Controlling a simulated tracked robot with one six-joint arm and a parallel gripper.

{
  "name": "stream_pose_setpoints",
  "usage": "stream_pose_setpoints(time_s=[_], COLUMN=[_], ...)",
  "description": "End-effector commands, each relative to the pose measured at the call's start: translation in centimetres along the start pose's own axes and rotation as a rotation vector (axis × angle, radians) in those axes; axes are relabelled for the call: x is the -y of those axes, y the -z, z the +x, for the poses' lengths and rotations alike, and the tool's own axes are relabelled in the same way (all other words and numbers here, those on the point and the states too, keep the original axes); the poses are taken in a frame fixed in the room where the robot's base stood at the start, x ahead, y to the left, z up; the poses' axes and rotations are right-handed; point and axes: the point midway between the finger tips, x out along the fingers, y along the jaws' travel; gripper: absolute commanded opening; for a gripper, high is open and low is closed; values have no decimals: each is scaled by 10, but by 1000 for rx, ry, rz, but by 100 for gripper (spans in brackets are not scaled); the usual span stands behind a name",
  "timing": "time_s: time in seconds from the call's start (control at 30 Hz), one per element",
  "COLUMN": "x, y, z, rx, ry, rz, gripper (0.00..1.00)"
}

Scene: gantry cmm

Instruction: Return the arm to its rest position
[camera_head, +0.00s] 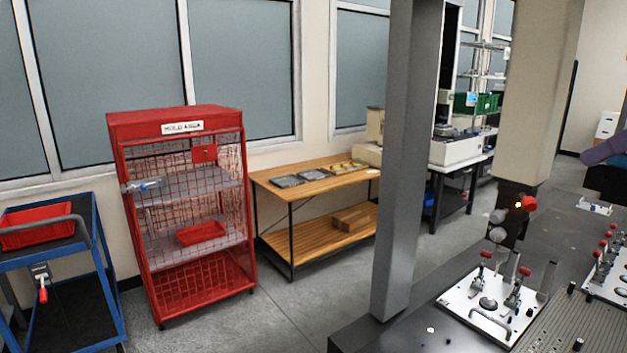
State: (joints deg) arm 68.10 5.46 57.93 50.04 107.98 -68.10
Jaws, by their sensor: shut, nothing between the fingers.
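My gripper and arm do not show in the head view, so the arm's pose cannot be seen. The view takes in a measuring machine with a dark grey upright column (405,170). A beige vertical ram (540,100) ends in a dark probe head (513,213) with a red part on it. Below it, a white fixture plate (488,306) with red-tipped clamps lies on the machine's dark table (415,337).
A red mesh cage (176,122) stands at left beside a blue cart (99,270) with a red bin (38,226). A wooden bench (265,180) stands behind. Another fixture plate (610,275) is at the right edge. Grey floor (310,300) is clear between the cage and column.

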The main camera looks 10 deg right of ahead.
Motion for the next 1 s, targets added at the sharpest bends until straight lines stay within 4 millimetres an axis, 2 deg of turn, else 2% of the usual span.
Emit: stream_pose_setpoints(time_s=[0.23, 0.47, 0.77, 1.0], x=[36, 81, 144, 194], y=[9, 1, -31, -71], z=[58, 116, 179, 220], rx=[62, 141, 240, 302], ry=[10, -5, -50, -103], rz=[119, 230, 323, 355], gripper=[0, 0, 0, 0])
